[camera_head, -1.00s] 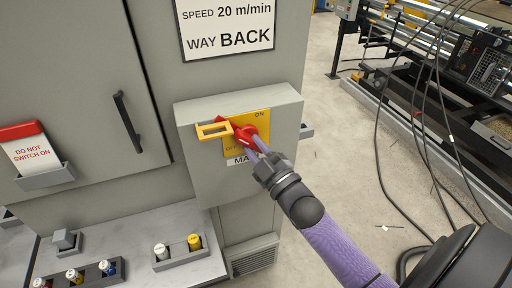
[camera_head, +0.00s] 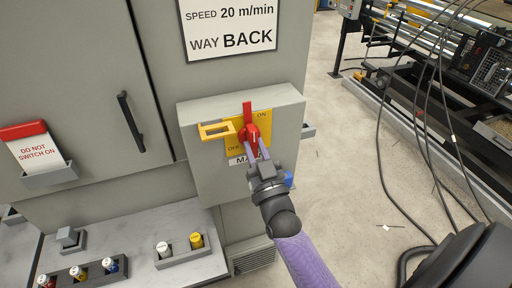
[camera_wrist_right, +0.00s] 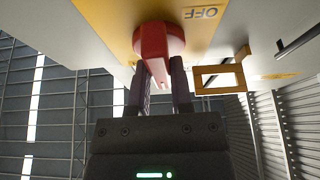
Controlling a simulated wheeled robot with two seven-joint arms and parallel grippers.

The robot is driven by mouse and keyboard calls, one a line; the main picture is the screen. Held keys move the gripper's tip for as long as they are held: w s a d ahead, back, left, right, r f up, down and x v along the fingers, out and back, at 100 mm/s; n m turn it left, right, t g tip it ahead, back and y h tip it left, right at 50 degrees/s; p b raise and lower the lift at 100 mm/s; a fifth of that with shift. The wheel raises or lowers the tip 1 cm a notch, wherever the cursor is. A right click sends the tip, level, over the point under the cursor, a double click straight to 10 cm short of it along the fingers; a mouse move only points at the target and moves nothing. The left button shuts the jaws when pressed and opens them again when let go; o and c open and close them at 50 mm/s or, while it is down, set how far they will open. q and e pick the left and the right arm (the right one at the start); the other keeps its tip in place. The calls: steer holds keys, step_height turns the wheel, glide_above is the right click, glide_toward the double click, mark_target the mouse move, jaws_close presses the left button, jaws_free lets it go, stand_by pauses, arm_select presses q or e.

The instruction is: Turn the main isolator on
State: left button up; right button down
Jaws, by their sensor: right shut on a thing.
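The main isolator is a red rotary handle (camera_head: 249,130) on a yellow plate (camera_head: 264,125) on the front of a grey box (camera_head: 200,116). The handle's long red end points almost straight up, with ON at the plate's upper right and OFF at its lower left. My right gripper (camera_head: 257,152) is shut on the lower part of the handle. In the right wrist view, the red handle (camera_wrist_right: 153,45) lies between the two fingers, near the OFF mark. A yellow hasp (camera_head: 216,131) sticks out left of the handle, apart from the gripper. My left gripper is not in view.
A small blue thing (camera_head: 289,179) shows beside my right gripper. A red-topped DO NOT SWITCH ON tag (camera_head: 34,148) sits in a holder at left. A shelf (camera_head: 130,222) below holds racks of coloured padlock-like pieces. Cables (camera_head: 420,120) hang at right.

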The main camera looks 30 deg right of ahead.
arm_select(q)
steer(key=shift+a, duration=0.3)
arm_select(e)
steer(key=shift+m, duration=0.5)
steer(key=c, duration=0.5)
jaws_free()
steer(key=shift+c, duration=0.2)
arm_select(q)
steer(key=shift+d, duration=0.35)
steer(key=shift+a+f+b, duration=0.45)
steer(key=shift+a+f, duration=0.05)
arm_select(e)
steer(key=v, duration=1)
steer(key=shift+a, duration=0.15)
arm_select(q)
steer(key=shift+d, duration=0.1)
